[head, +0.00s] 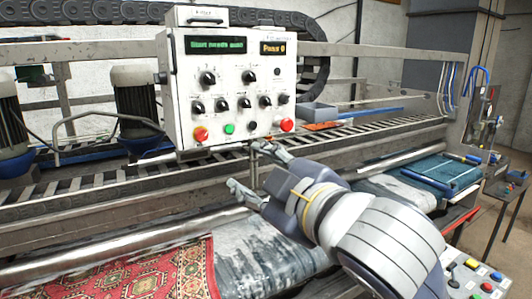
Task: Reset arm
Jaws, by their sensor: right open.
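My right gripper (250,170) comes in from the lower right on its grey and white arm. It is open and empty, with its two fingers spread apart. It hangs in front of and just below the white control box (228,85). I cannot tell whether the upper fingertip touches the box's lower edge. My left gripper is not in view.
A red patterned rug (150,275) lies on the machine bed at the lower left. Long metal rollers (90,258) and a rail cross the scene. Another button panel (475,280) stands at the lower right. A grey tray (318,112) sits right of the box. Open floor (510,240) shows at the right.

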